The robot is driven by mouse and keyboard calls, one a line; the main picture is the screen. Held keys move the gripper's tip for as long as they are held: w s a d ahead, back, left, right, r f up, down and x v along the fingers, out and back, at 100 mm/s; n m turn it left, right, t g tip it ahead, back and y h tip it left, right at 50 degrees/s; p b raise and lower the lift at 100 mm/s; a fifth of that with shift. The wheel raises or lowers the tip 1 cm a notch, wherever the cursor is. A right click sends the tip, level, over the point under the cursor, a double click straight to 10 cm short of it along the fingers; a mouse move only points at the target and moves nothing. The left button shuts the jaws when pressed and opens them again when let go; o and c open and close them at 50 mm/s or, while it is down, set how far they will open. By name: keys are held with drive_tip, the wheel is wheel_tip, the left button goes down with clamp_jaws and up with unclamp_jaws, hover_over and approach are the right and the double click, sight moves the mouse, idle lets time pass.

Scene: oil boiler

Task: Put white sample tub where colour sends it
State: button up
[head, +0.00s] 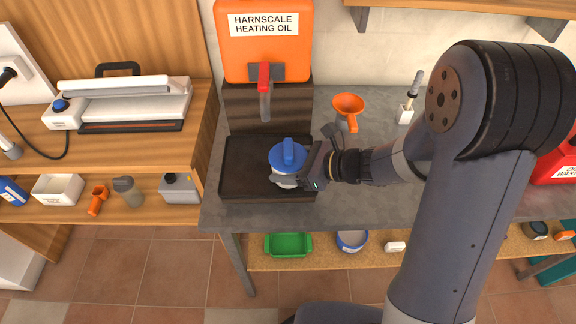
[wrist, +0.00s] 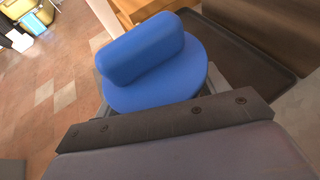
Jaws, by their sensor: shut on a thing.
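A pale tub (head: 284,182) with a blue lid and a raised blue grip on top is at the dark drip tray (head: 240,190). My gripper (head: 303,176) is shut on this tub from the right. The lid (wrist: 155,65) fills the middle of the wrist view, where the tub's body is mostly hidden beneath lid and gripper. The tub looks upright in the head view. I cannot tell whether its base touches the tray. The colour of anything inside does not show.
An orange heating oil tank (head: 264,40) with a red-handled tap (head: 264,80) stands behind the tray. An orange funnel (head: 348,104) and a small white holder (head: 405,114) stand on the bench. A green tray (head: 288,245) and a blue-rimmed bowl (head: 352,241) are on the shelf below. A red container (head: 557,165) stands at right.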

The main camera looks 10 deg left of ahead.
drive_tip(key=shift+f, duration=0.25)
drive_tip(key=shift+f, duration=0.15)
drive_tip(key=o, duration=1.1)
drive_tip(key=shift+o, duration=0.2)
drive_tip(key=shift+r, duration=0.3)
drive_tip(key=v, duration=1.2)
drive_tip(key=shift+f, duration=0.2)
